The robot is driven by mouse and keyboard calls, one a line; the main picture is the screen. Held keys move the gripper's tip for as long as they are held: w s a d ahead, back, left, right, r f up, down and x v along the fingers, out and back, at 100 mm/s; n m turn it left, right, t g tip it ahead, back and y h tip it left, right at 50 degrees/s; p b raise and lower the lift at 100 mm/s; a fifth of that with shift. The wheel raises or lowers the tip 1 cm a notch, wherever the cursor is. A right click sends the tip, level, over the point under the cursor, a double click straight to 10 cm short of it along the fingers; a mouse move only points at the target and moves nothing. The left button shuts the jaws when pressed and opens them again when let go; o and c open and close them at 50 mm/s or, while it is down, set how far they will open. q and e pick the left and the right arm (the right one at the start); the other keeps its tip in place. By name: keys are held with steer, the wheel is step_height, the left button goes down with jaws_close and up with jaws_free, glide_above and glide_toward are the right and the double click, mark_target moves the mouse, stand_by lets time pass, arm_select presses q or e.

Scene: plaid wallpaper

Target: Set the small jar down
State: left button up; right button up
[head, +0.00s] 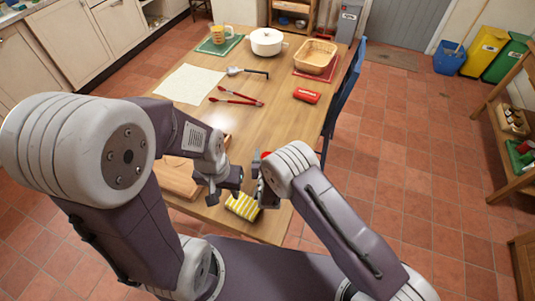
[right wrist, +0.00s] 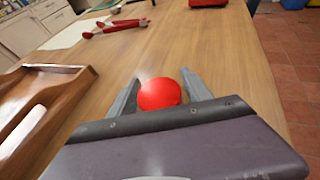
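The small jar (right wrist: 159,94) shows as a round red top between the two fingers of my right gripper (right wrist: 158,92) in the right wrist view. The fingers lie close against it on both sides. Its lower part is hidden by the gripper, and I cannot tell whether its base touches the table. In the head view only a bit of red shows beside my right gripper (head: 262,188), near the front right of the wooden table (head: 275,135). My left gripper (head: 226,193) hangs over the table's front, left of the right one; its fingers are too small to read.
A yellow striped cloth (head: 243,206) lies at the front edge. A wooden tray (head: 178,178) is left of it. Red tongs (head: 236,97), a red packet (head: 306,95), a basket (head: 316,56) and a white pot (head: 267,41) stand farther back. The table's middle right is clear.

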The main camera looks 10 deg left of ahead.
steer(key=shift+s+r, duration=0.2)
steer(key=shift+r, duration=0.15)
steer(key=v, duration=1.1)
steer(key=shift+s+r+p, duration=0.15)
steer(key=shift+s+p, duration=0.1)
steer(key=shift+p, duration=0.05)
steer(key=shift+d, duration=0.1)
